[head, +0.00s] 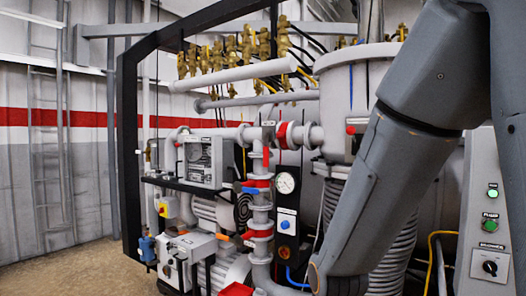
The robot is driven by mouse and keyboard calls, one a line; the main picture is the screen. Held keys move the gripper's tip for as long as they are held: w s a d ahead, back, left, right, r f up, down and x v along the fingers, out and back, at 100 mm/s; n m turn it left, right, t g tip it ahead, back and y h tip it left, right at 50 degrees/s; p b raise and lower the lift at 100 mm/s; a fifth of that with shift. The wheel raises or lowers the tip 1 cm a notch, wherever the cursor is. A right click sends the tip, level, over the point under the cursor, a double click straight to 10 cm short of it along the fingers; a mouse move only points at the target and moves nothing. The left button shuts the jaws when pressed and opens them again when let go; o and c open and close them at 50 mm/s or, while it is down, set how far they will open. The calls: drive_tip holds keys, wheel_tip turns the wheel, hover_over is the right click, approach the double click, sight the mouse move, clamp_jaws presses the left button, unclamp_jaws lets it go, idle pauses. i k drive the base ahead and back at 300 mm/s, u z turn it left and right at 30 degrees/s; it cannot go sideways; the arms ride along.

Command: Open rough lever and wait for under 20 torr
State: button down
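A grey vertical pipe stack (261,213) with valves stands in the middle of the head view. No readable label shows which one is the rough lever. A round white dial gauge (285,183) sits on a black panel to the right of the stack; its reading is too small to tell. My grey arm crosses the right side, down to the bottom edge. My gripper is not in view.
A grey control panel (480,230) with green lights and a black knob (490,267) stands at the right. A large grey chamber (340,90) and ribbed column are partly hidden behind my arm. Pumps (190,246) stand at lower left. Open floor (80,268) lies further left.

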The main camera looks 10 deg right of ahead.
sight(265, 149)
drive_tip(key=k, duration=0.65)
drive_tip(key=u, duration=0.5)
drive_tip(key=i, duration=1.75)
drive_tip(key=z, duration=0.25)
